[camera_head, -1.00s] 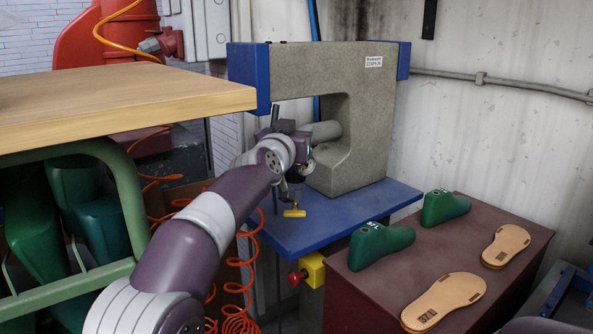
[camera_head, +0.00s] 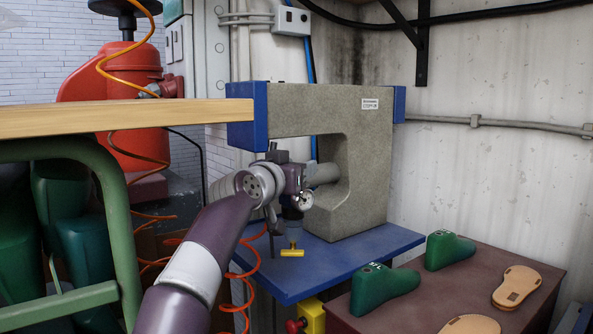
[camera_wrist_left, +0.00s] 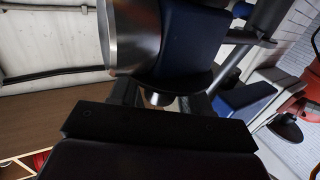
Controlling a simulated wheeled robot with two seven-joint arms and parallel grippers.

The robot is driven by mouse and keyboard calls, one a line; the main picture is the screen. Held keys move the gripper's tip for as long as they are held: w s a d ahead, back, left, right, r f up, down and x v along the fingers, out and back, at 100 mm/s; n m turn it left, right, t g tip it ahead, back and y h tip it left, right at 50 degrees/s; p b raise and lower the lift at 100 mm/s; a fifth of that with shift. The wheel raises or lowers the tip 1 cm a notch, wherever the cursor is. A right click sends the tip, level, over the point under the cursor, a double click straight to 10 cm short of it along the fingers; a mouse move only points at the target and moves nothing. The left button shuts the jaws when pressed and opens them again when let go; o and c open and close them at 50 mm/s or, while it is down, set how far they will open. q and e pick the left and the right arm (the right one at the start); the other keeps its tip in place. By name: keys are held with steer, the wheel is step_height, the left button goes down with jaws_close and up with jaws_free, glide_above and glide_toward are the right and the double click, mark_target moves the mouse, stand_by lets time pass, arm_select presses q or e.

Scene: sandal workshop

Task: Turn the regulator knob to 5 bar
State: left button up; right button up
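The regulator sits at the front of the press, under its arm. Its round gauge (camera_head: 304,201) shows beside my gripper; the dial is too small to read. A dark blue part lies just below the gauge, and a yellow T-shaped handle (camera_head: 292,253) hangs lower. My left gripper (camera_head: 288,183) is at the regulator, its fingers mostly hidden by my own wrist. In the left wrist view a shiny metal cylinder (camera_wrist_left: 124,40) and a dark blue body (camera_wrist_left: 188,50) are close ahead of the dark fingers. I cannot tell which part is the knob or whether the fingers touch it. My right gripper is not in view.
The grey press (camera_head: 362,165) stands on a blue table (camera_head: 385,238). Green lasts (camera_head: 385,287) and tan soles (camera_head: 517,285) lie on a brown cabinet at right. A coiled orange hose (camera_head: 243,280) hangs below my arm.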

arm_select(q)
steer(key=shift+o, duration=0.2)
steer(key=shift+w, duration=0.1)
steer(key=shift+f, duration=0.15)
steer(key=b+v, duration=0.4)
steer(key=v, duration=0.3)
steer(key=shift+s+b, duration=0.3)
steer(key=shift+b, duration=0.05)
